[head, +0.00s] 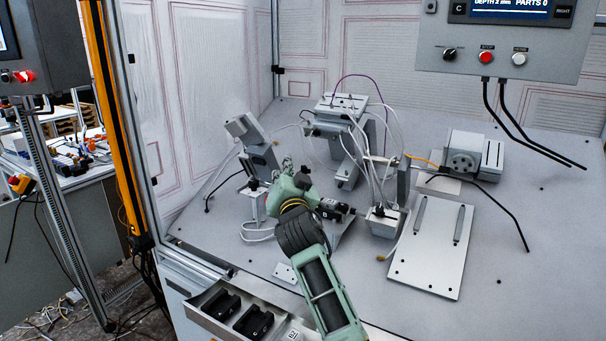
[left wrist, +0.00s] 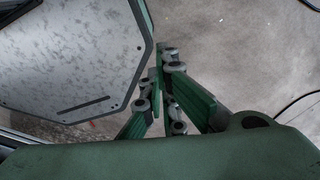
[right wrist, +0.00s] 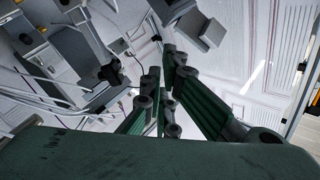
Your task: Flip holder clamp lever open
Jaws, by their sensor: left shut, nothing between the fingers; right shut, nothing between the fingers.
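A small holder with dark clamp-like parts (head: 336,208) stands near the middle of the grey work table, just right of my right arm. My arm hides part of it, and I cannot make out which part is the lever or how it is set. My right gripper (head: 287,166) is above the table, to the upper left of the holder, shut and empty. Its closed fingers (right wrist: 162,85) show in the right wrist view, apart from the fixtures. My left gripper (left wrist: 165,80) is outside the head view; its fingers are shut and empty over a grey floor.
A grey sensor post (head: 252,140) stands left of my right gripper. A cabled block fixture (head: 340,106) is behind it. A slotted plate (head: 433,245) and a round-faced unit (head: 463,161) are at right. A bin of black parts (head: 221,304) lies in front. The table's right front is clear.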

